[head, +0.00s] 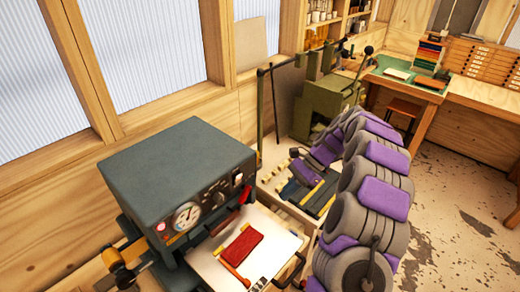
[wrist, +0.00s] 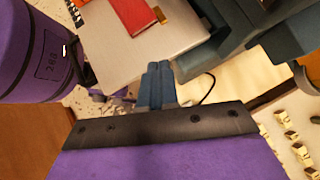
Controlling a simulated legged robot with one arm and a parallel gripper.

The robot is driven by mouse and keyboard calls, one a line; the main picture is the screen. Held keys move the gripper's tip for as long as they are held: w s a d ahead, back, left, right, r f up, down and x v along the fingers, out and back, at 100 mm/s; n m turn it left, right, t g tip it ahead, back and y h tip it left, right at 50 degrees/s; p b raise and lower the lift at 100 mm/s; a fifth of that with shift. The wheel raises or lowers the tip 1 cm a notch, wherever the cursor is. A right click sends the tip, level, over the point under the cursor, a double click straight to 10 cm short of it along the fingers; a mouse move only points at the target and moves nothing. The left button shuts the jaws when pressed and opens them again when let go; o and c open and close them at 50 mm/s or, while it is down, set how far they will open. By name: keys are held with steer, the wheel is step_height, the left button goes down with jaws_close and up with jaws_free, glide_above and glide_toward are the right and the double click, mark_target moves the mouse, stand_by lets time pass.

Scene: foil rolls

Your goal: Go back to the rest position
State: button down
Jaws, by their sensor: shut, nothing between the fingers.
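My gripper (wrist: 160,68) shows in the middle of the wrist view, its two blue-grey fingers side by side. It is shut and holds nothing. My purple and grey arm fills the right middle of the head view and is bent over. The fingers cannot be made out clearly in the head view. In the wrist view the fingertips point toward the near edge of a pale plate (wrist: 130,45), and they appear apart from it.
A dark grey press (head: 180,165) with a dial stands at lower left. A red block (head: 242,248) lies on its pale plate; it also shows in the wrist view (wrist: 135,14). A green machine (head: 325,108) stands behind. The speckled floor at right (head: 465,190) is clear.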

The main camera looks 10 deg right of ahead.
steer(key=s+a+r+n+g+h+b, duration=0.1)
steer(key=s+a+r+n+h+b, duration=0.15)
steer(key=s+a+n, duration=0.35)
steer(key=s+a+r+n+h+b, duration=0.15)
steer(key=s+a+r, duration=0.25)
steer(key=s, duration=0.4)
steer(key=s+d+f+n+h+b, duration=0.1)
steer(key=s+n, duration=0.1)
steer(key=s, duration=0.5)
steer(key=s+d+f+n+t+h+b, duration=0.1)
steer(key=s+d+f+n+h, duration=0.1)
steer(key=s, duration=0.6)
steer(key=s+d+f+n+h+b, duration=0.1)
steer(key=s+n, duration=0.2)
steer(key=s, duration=0.5)
steer(key=shift+d+f+t+h, duration=0.3)
steer(key=shift+d+f, duration=0.1)
steer(key=shift+s+a, duration=0.1)
steer(key=shift+a, duration=0.3)
steer(key=shift+d, duration=0.2)
